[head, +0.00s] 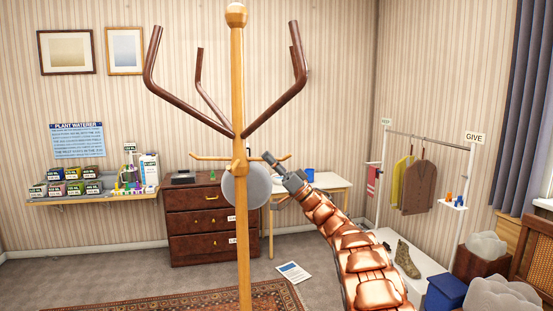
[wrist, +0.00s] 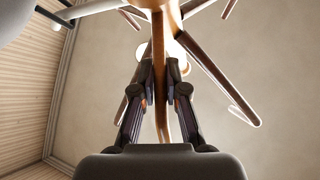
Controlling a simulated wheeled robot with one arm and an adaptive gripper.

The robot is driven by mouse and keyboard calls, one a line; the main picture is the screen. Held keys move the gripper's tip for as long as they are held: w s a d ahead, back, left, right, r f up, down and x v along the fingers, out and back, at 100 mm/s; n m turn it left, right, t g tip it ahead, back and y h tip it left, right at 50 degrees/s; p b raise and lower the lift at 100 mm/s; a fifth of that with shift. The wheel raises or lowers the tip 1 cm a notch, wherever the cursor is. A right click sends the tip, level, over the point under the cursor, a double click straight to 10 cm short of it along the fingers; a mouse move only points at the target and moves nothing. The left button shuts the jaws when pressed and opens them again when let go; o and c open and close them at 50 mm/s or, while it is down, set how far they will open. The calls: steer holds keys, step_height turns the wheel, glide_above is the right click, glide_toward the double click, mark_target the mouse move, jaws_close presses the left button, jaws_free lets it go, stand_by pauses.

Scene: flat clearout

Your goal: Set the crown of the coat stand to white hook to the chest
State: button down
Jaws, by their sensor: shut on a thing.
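The coat stand (head: 240,80) rises in the middle of the head view, with long brown upper arms and short light-wood lower pegs (head: 208,157) on its crown. In the wrist view, a pale whitish arm (wrist: 95,8) reaches left from the crown; I cannot make out a white hook in the head view. My gripper (head: 268,157) is at the crown's right side. In the wrist view its fingers (wrist: 160,92) are shut on a wooden peg (wrist: 158,60) of the crown. The dark brown chest (head: 190,222) stands behind the stand, partly hidden by it.
A pale grey disc (head: 248,185) is by the pole, in front of the chest. A white table (head: 325,182) stands right of the chest and a loaded shelf (head: 100,199) left. A clothes rail (head: 425,139) is at right. A paper (head: 293,272) and rug (head: 190,299) lie on the floor.

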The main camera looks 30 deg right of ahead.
stand_by(0.4)
steer(key=c, duration=1.2)
jaws_free()
steer(key=v, duration=1.2)
steer(key=shift+d, duration=0.1)
steer(key=shift+c, duration=0.2)
